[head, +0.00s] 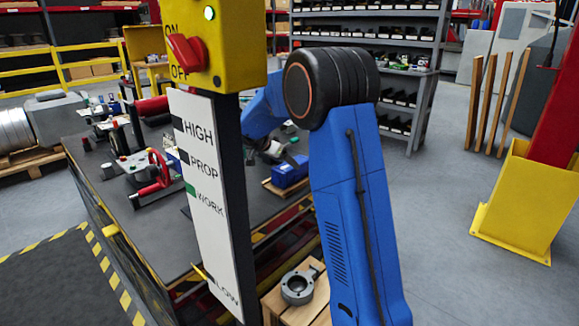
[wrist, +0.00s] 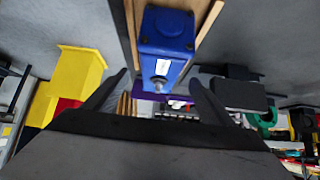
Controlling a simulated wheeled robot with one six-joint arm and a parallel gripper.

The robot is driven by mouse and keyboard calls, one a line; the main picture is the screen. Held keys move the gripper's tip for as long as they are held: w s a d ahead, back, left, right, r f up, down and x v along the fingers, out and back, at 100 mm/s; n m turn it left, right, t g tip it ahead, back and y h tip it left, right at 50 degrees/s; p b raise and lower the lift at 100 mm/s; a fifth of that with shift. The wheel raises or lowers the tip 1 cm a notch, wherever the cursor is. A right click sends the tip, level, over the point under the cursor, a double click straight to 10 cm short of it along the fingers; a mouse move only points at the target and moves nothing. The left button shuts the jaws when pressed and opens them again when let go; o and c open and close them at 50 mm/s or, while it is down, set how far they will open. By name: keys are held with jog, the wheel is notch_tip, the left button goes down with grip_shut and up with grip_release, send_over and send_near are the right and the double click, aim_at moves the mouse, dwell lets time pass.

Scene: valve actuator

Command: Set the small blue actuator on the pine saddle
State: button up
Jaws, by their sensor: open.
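The small blue actuator (head: 289,172) rests on the dark workbench (head: 240,215), with pale wood (head: 281,191) under it that looks like the pine saddle. In the wrist view the blue actuator (wrist: 168,30) shows a white label and a metal stub, with pale wooden strips (wrist: 210,20) along its sides. My gripper (wrist: 159,78) is open, its dark fingers apart on either side of the actuator's near end in the picture, apparently not touching it. In the head view my gripper is largely hidden behind the sign post and my blue arm.
A post with a yellow switch box (head: 215,45) and white level sign (head: 205,190) stands close in front. A red handwheel valve (head: 150,175) and other parts crowd the bench's left. A grey ring-shaped fitting (head: 298,287) sits on a wooden stand.

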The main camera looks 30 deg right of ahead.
jog(key=v, duration=0.5)
jog(key=shift+s+a+r, duration=0.1)
jog(key=shift+a+r, duration=0.1)
dwell(0.3)
